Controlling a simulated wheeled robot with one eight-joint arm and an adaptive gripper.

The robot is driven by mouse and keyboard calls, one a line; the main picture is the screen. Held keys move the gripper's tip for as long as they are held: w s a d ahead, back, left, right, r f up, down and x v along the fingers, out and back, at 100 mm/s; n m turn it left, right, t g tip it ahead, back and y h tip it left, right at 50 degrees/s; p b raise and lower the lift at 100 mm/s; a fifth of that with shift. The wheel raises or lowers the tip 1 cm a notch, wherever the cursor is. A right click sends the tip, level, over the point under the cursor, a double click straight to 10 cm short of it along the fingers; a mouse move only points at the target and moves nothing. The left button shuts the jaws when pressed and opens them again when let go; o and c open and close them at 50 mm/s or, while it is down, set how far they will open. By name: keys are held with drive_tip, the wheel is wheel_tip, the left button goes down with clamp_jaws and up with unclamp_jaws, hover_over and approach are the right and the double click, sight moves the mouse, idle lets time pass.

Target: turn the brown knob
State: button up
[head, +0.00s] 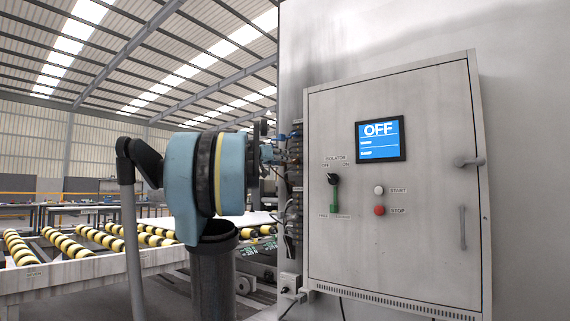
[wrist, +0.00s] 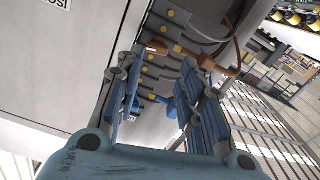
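In the wrist view, a small brown knob-like piece (wrist: 157,46) sits on the cabinet's side, ahead of and between my fingertips. A second, longer brown piece (wrist: 218,66) sticks out beyond my right finger. I cannot tell which one is the task's knob. My gripper (wrist: 163,58) is open, with its two fingers spread apart and nothing visible held between them. In the head view, my gripper (head: 270,150) is beside the left side of the cabinet, mostly hidden by my blue wrist. The brown knob cannot be made out there.
Several grey blocks with blue and yellow parts (wrist: 155,85) line the cabinet side close to my fingers. The cabinet door (head: 400,240) has an OFF screen (head: 380,139), an isolator switch (head: 333,180) and start and stop buttons. Roller conveyors (head: 90,265) stand at left.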

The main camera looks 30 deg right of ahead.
drive_tip(key=shift+v, duration=1.65)
drive_tip(key=shift+f, duration=0.1)
drive_tip(key=s+a+f+n+g+y, duration=0.1)
drive_tip(key=s+a+f+y, duration=0.3)
drive_tip(key=f, duration=0.8)
drive_tip(key=s+a+f+n+g+y, duration=0.15)
drive_tip(key=s+a+f, duration=0.35)
drive_tip(key=f, duration=0.6)
drive_tip(key=s+a+f+n+y, duration=0.1)
drive_tip(key=s+a+f+y, duration=0.3)
drive_tip(key=f, duration=0.8)
drive_tip(key=s+a+f+n+y, duration=0.2)
drive_tip(key=s+a+f, duration=0.3)
drive_tip(key=a+f, duration=0.2)
drive_tip(key=s+a+f+n+g+y, duration=0.1)
drive_tip(key=s+a+f+n+y, duration=0.1)
drive_tip(key=a+f, duration=0.5)
drive_tip(key=s+a+f+n+g+y, duration=0.1)
drive_tip(key=s+a+f+n+y, duration=0.2)
drive_tip(key=s+a+f, duration=0.4)
wheel_tip(320, 180, down, 8)
drive_tip(key=shift+s+a+f+n, duration=0.15)
drive_tip(key=shift+s+a+n, duration=0.2)
drive_tip(key=shift+a, duration=0.25)
drive_tip(key=shift+w+d, duration=0.1)
drive_tip(key=shift+d, duration=0.05)
